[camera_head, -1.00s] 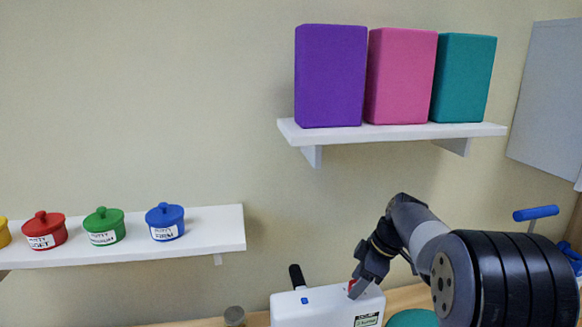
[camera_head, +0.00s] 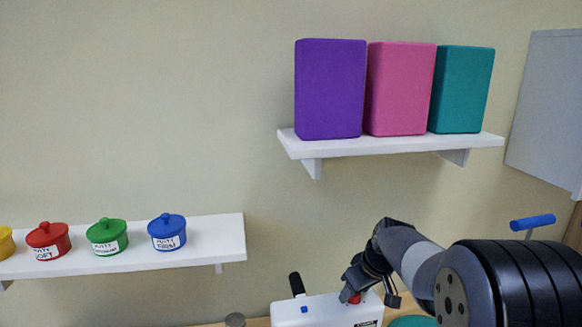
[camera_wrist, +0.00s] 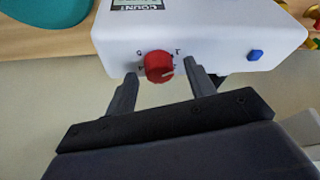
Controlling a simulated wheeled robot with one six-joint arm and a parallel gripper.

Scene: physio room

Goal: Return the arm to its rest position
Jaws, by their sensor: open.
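My gripper (camera_wrist: 160,88) is open in the wrist view, with its two fingers apart on either side of a red knob (camera_wrist: 158,66) on a white box. I cannot tell whether the fingers touch the knob. My gripper also shows in the head view (camera_head: 372,292), at the end of my bent arm, over the white box (camera_head: 325,310). The box has a blue button (camera_wrist: 255,55), a label and a black handle (camera_head: 296,284). Its lower part is cut off in the head view.
A low shelf (camera_head: 120,262) on the left holds several lidded putty pots. A higher shelf (camera_head: 395,146) holds purple, pink and teal blocks. A teal round thing (camera_head: 412,321) lies right of the box. A blue-handled item (camera_head: 532,222) stands at the right. The wall between is clear.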

